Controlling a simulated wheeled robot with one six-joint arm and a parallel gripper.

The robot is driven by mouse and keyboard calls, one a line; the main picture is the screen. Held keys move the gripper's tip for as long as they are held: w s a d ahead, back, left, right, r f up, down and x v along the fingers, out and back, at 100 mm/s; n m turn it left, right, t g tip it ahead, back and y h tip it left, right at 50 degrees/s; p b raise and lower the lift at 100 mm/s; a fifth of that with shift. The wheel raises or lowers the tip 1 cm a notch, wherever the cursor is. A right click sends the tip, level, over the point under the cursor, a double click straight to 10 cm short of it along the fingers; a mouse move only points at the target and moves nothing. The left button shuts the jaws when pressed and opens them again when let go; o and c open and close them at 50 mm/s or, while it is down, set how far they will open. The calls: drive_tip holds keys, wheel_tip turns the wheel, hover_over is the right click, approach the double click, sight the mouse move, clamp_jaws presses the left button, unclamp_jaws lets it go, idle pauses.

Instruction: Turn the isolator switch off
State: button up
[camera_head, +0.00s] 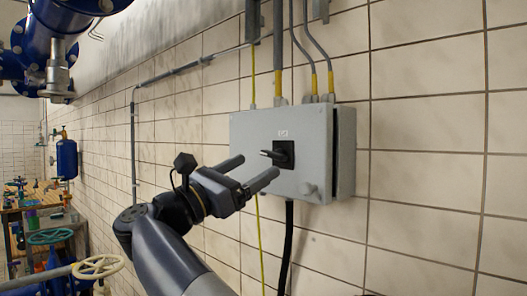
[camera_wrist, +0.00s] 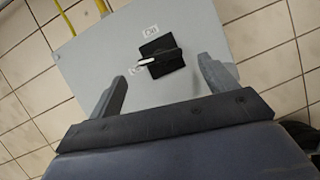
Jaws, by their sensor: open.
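The isolator switch is a black rotary handle (camera_head: 279,154) on a square black plate, on the front of a grey wall box (camera_head: 240,128). In the head view the handle lies roughly level, its pale tip pointing left. The switch also shows in the wrist view (camera_wrist: 162,56), between and beyond my fingers, with small printed marks beside it. My gripper (camera_head: 247,171) is open and empty, its two fingers spread and pointing at the box. It also shows in the wrist view (camera_wrist: 165,85). The fingers appear apart from the handle; the exact gap is hard to tell.
Conduits (camera_head: 311,50) enter the box from above, and a black cable (camera_head: 287,245) hangs below it. Blue pipes (camera_head: 75,20) and handwheels (camera_head: 98,266) stand at left. The tiled wall right of the box is clear.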

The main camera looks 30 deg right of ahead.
sight(270, 157)
drive_tip(key=shift+p+x, duration=0.7)
drive_tip(key=shift+x, duration=1.4)
drive_tip(key=shift+c, duration=0.2)
drive_tip(key=c, duration=1)
drive_tip(key=shift+o, duration=0.2)
drive_tip(key=shift+s+n+t+b, duration=0.1)
drive_tip(key=shift+n+t+b, duration=0.5)
drive_tip(key=shift+n+b, duration=0.4)
drive_tip(key=o, duration=1)
drive_tip(key=shift+f, duration=0.1)
